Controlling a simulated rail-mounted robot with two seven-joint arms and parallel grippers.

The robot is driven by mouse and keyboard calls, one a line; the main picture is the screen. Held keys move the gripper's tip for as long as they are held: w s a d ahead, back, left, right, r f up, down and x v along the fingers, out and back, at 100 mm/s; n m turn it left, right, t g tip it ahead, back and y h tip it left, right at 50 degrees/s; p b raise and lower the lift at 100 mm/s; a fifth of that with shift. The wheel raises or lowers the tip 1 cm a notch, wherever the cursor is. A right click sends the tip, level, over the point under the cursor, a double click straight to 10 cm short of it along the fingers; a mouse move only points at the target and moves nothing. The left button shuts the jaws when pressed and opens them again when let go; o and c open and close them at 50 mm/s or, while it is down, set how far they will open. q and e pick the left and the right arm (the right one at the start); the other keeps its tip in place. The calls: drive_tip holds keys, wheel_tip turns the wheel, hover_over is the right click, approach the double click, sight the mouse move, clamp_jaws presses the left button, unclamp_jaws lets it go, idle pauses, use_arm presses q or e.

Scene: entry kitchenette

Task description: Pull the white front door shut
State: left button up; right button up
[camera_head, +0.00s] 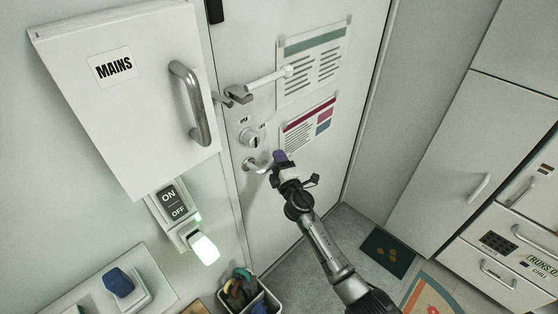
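The white front door (305,22) fills the upper middle of the head view. On it are a long pale lever handle (262,80), a round lock knob (250,138) and a lower curved metal handle (250,163). My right gripper (281,158) is in front of the door, at the right end of the lower handle. Its fingertips overlap that end in the picture, and I cannot tell whether they touch or grip it. The finger gap is too small to judge. I cannot tell whether the door is ajar. My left gripper is not in view.
A white MAINS box (130,110) with a metal handle juts out on the left, above an ON/OFF switch (174,202) and a lit lamp (204,248). A bin (262,298) stands below. Cabinets (460,165) line the right; a dark mat (388,252) lies on the floor.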

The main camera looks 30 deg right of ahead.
drive_tip(key=shift+a, duration=0.1)
drive_tip(key=shift+s+f, duration=0.1)
drive_tip(key=shift+s, duration=0.2)
drive_tip(key=v, duration=1.3)
drive_tip(key=shift+a, duration=0.1)
